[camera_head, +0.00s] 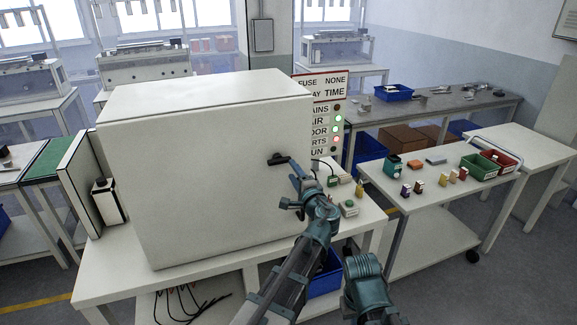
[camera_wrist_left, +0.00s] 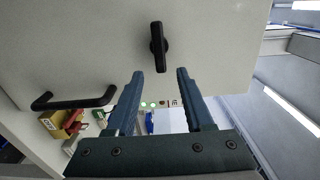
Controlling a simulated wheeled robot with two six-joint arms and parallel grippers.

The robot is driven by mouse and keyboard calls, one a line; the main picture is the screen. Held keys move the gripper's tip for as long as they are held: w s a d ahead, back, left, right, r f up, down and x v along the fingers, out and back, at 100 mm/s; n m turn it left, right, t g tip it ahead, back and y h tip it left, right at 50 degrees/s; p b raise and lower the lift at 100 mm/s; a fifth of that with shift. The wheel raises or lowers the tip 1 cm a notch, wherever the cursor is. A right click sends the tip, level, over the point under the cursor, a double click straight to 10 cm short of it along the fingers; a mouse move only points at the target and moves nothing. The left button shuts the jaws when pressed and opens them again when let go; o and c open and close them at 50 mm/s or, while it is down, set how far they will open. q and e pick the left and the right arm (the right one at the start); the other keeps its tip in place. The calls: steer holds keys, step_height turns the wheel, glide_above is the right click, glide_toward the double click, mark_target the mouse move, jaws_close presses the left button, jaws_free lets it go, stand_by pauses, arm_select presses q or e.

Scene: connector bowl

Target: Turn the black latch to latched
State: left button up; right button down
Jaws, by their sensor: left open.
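The black latch (camera_head: 278,158) is a short dark bar on the front of the white cabinet door (camera_head: 205,180), near its right edge. In the head view it lies close to horizontal. In the left wrist view the latch (camera_wrist_left: 158,47) stands upright in the picture, ahead of the fingertips and apart from them. My left gripper (camera_head: 290,186) is open and empty, just below and right of the latch; its fingers also show in the left wrist view (camera_wrist_left: 160,75). A black bar handle (camera_wrist_left: 75,101) shows at left in the wrist view. My right gripper is out of view.
A status board (camera_head: 320,110) with green and red lights stands behind the cabinet's right side. Small parts (camera_head: 349,208) lie on the bench right of the gripper. A side table (camera_head: 440,190) holds a green bin (camera_head: 478,168), a red bin (camera_head: 497,161) and several small parts.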

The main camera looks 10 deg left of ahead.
arm_select(q)
steer(key=v, duration=0.7)
steer(key=shift+s+d, duration=0.1)
steer(key=shift+s, duration=0.05)
steer(key=s+a+f+n+g+h, duration=0.2)
steer(key=s+a+f+n+g, duration=0.3)
steer(key=f, duration=0.3)
steer(key=s+a+f+n+g+h, duration=0.1)
steer(key=s+a+f+n+g, duration=0.35)
steer(key=s+f, duration=0.35)
steer(key=s+d+f+m+g+h, duration=0.1)
steer(key=s+d+f+g+h, duration=0.1)
steer(key=s+d, duration=0.4)
steer(key=s+d+f+m+g+h, duration=0.1)
steer(key=s+d+f+g+h, duration=0.2)
steer(key=s+d, duration=0.3)
steer(key=d, duration=0.5)
steer(key=shift+s+f+g+h, duration=0.35)
steer(key=shift+s+f+h, duration=0.05)
